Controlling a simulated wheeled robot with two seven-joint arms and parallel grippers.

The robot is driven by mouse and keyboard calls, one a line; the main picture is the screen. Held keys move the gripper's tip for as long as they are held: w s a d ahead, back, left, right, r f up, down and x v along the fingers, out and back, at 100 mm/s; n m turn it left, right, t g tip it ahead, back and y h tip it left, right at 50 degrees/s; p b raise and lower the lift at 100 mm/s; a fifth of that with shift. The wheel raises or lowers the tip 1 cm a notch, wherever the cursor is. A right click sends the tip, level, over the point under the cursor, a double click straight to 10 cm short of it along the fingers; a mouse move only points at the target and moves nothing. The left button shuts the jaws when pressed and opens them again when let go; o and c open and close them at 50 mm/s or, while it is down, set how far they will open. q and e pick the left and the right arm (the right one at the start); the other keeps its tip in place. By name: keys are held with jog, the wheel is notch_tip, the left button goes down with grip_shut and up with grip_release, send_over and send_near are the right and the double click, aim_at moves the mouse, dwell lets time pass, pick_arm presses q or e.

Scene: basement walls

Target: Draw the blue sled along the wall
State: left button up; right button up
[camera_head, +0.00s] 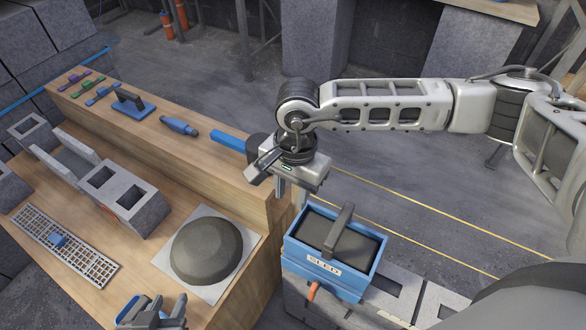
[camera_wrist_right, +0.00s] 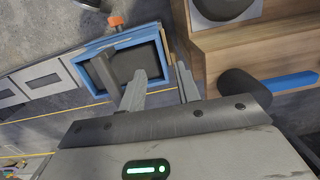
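The blue sled (camera_head: 368,283) is an open box with a dark inside, a grey bar handle (camera_head: 338,230) and a "SLED" label. It sits on a low wall of hollow grey blocks (camera_head: 405,292) at lower centre; it also shows in the right wrist view (camera_wrist_right: 96,46). My right gripper (camera_head: 294,190) points down above and left of the sled, beside the bench edge. In the right wrist view its two fingers (camera_wrist_right: 162,72) stand apart with nothing seen between them.
A wooden bench (camera_head: 180,165) with a raised shelf stands left. A blue-handled mallet (camera_head: 230,142) lies at the shelf's end near my right gripper. A blue trowel (camera_head: 130,105), a mortar mound (camera_head: 206,250) on a board, and hollow blocks (camera_head: 120,190) occupy the bench.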

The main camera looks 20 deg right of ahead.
aim_at(298, 218)
jog(key=shift+h, duration=0.4)
jog(key=f, duration=0.4)
jog(key=w+d+f, duration=0.1)
jog(key=f, duration=0.4)
jog(key=f+p, duration=0.1)
jog(key=f, duration=0.4)
jog(key=shift+w+d+f, duration=0.1)
jog(key=shift+w+d, duration=0.05)
jog(key=shift+d, duration=0.25)
pick_arm(q)
jog(key=shift+a, duration=0.15)
pick_arm(e)
jog(key=shift+f, duration=0.65)
pick_arm(q)
jog(key=shift+s, duration=0.1)
pick_arm(e)
grip_shut()
pick_arm(q)
jog(key=shift+s, duration=0.1)
jog(key=shift+s+f, duration=0.1)
jog(key=shift+s, duration=0.05)
jog(key=shift+w+r, duration=0.2)
jog(key=shift+w, duration=0.1)
